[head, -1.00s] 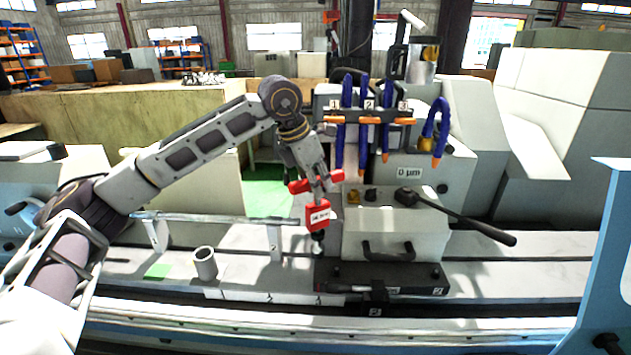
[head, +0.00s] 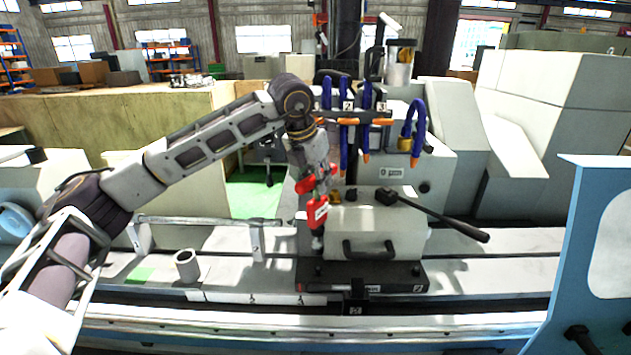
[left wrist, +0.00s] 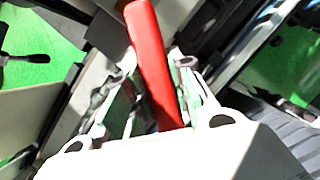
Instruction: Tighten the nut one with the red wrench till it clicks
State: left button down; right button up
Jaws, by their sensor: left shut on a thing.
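The red wrench (head: 317,213) hangs upright from my left gripper (head: 314,180), which is shut on its handle. In the left wrist view the red handle (left wrist: 153,60) runs between the fingers of the left gripper (left wrist: 148,82). The wrench's dark lower end is over the left end of the black base plate (head: 380,277). I cannot tell whether it touches a nut. Nut one is not clearly visible; labels 2 and 3 show on the base, but no label 1 can be read there. My right gripper is not in view.
The grey block with a long black lever (head: 440,217) stands right of the wrench. Blue hoses (head: 343,125) hang behind the gripper. A grey cup (head: 187,266) and a horizontal bar (head: 205,220) are at the left. A blue panel (head: 578,240) stands at the right.

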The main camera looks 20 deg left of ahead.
pick_arm(q)
jog(key=shift+d+r+n, duration=0.1)
jog(key=shift+d+n, duration=0.1)
jog(key=shift+n, duration=0.2)
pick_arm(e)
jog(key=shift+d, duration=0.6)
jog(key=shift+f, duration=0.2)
